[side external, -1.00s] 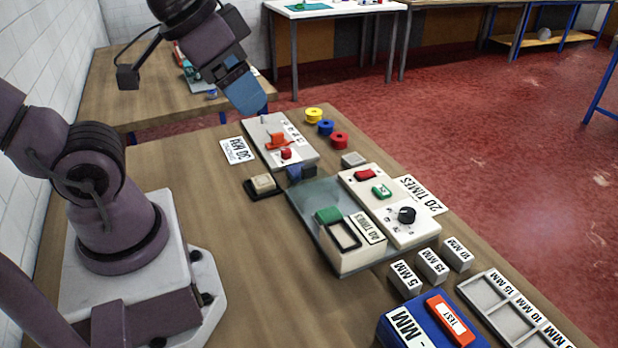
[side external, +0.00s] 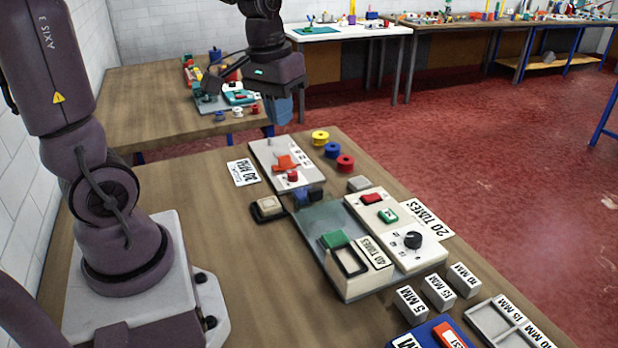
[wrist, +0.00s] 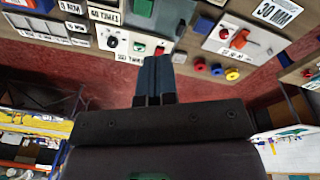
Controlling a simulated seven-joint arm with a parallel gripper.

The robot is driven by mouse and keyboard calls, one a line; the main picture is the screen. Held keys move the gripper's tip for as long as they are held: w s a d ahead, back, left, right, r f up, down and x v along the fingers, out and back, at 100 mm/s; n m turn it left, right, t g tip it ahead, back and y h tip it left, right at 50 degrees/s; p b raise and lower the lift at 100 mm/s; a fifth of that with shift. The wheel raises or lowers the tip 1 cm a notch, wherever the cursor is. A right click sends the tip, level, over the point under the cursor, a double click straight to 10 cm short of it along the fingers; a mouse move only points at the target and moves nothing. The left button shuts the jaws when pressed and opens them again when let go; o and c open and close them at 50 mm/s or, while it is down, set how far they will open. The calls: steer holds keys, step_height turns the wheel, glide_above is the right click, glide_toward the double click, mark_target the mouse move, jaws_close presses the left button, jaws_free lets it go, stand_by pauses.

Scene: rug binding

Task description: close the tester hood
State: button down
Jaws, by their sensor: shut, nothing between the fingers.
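The tester has a pale control panel (side external: 408,240) with a black knob (side external: 413,240), a red button and a green button.
A pale plate with an orange part (side external: 285,163) lies at the table's far end, near yellow, blue and red spools (side external: 332,150). Labelled blocks (side external: 438,292) and a grey tray (side external: 507,325) stand near right. Bare wood (side external: 235,245) lies left of the tester.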

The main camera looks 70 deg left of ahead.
steer(key=w+a+f+n+g+h, duration=0.1)
steer(key=w+a+f+n, duration=0.25)
steer(key=a+f, duration=0.2)
steer(key=w+a+f+n+h, duration=0.2)
steer(key=a+f+n, duration=0.2)
steer(key=a, duration=0.2)
steer(key=w+a+f+n+g+h, duration=0.1)
steer(key=w+a+f+n, duration=0.1)
steer(key=a+f+n, duration=0.3)
glide_toward(328, 201)
steer(key=shift+t, duration=0.3)
steer(key=s+a+f, duration=0.1)
steer(key=a+f, duration=0.1)
steer(key=s+a+f, duration=0.2)
steer(key=a, duration=0.1)
steer(key=shift+s+f, duration=0.2)
steer(key=shift+f, duration=0.15)
steer(key=shift+d+r, duration=0.1)
steer(key=shift+d, duration=1.9)
steer(key=d, duration=0.9)
steer(key=shift+d, duration=0.4)
